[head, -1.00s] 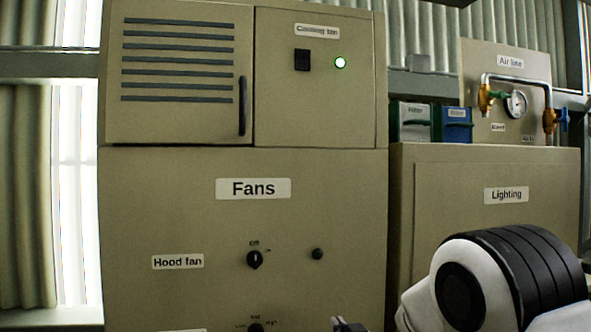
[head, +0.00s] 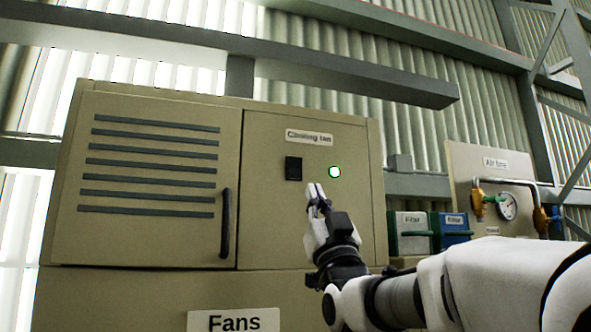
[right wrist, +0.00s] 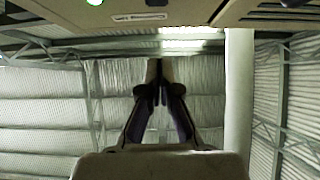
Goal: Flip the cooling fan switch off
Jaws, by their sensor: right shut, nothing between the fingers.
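The black cooling fan switch (head: 293,168) is on the upper cabinet panel (head: 270,220), under the "Cooling fan" label (head: 309,137). A lit green lamp (head: 334,171) is to its right; a green light (right wrist: 95,2) also shows at the top edge of the right wrist view. My right gripper (head: 315,188) is shut and empty, raised just below and right of the switch in the head view. Whether it touches the panel cannot be told. Its closed fingertips (right wrist: 157,62) also show in the right wrist view. The switch's tilt is too small to read. My left gripper is not in view.
A vented door (head: 150,175) with a dark vertical handle (head: 225,223) is left of the switch. The "Fans" cabinet (head: 130,300) is below. Filter boxes (head: 410,232) and the air line panel (head: 495,180) with its gauge and pipe stand to the right.

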